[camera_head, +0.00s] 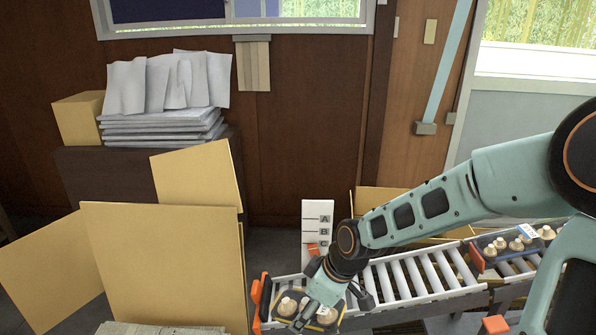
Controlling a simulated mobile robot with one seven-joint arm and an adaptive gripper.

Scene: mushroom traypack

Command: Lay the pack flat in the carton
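A dark pack of pale mushrooms (286,306) lies at the near left end of the roller conveyor. My gripper (312,308) is right above this pack and overlaps it in the picture. Its fingertips are small and partly lost against the pack, so I cannot tell whether they touch or hold it. The open cardboard carton (165,262) stands at the left with its tan flaps spread. The near part of its inside is hidden by a raised flap. A second mushroom pack (513,246) with a white label sits farther up the conveyor at the right.
The roller conveyor (425,272) runs from the right toward the carton, with an orange end stop (262,297) between. A white board marked A, B, C (317,222) stands behind it. Grey tray stacks (165,125) and a small box (78,118) sit at back left.

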